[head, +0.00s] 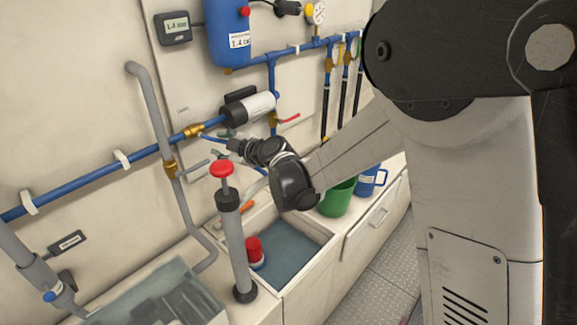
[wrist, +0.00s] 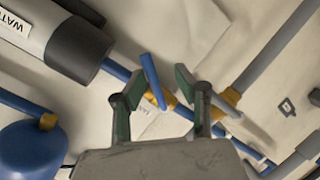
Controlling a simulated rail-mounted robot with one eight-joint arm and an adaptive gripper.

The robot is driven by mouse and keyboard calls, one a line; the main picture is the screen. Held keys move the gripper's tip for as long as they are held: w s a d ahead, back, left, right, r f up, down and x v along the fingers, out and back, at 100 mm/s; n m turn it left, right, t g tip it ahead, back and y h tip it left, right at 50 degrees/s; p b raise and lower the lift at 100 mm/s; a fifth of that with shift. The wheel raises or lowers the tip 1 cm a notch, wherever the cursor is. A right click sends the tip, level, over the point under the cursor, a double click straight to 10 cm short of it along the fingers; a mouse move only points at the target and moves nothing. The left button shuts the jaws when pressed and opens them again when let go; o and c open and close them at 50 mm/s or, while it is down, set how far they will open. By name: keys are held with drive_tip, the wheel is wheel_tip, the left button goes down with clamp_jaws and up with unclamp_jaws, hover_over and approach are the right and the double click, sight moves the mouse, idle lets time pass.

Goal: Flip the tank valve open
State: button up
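A brass valve with a blue lever sits on the blue pipe left of the pump in the head view; its brass body (head: 193,130) shows there. In the wrist view its blue lever (wrist: 151,78) sticks up between my fingertips in the picture. I cannot read any label naming the tank valve. My gripper (head: 233,147) is just right of and below this valve in the head view. In the wrist view my gripper (wrist: 160,80) is open, its fingers apart on either side of the lever. I cannot tell whether either finger touches it.
A second brass valve (head: 170,168) with a grey lever is on the grey pipe close by. The pump (head: 258,106) is right of the blue-lever valve.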

drive_tip(key=s+d+r+m+h, duration=0.2)
drive_tip(key=s+d+m, duration=0.2)
drive_tip(key=s+d, duration=0.4)
drive_tip(key=s+d+r+m+h+b, duration=0.1)
drive_tip(key=s+d+r+m+h, duration=0.1)
drive_tip(key=s+d, duration=0.6)
drive_tip(key=shift+s+d+r+m+g+h, duration=0.3)
drive_tip(key=shift+d+r+m, duration=0.55)
drive_tip(key=shift+d, duration=2.85)
drive_tip(key=shift+w, duration=0.1)
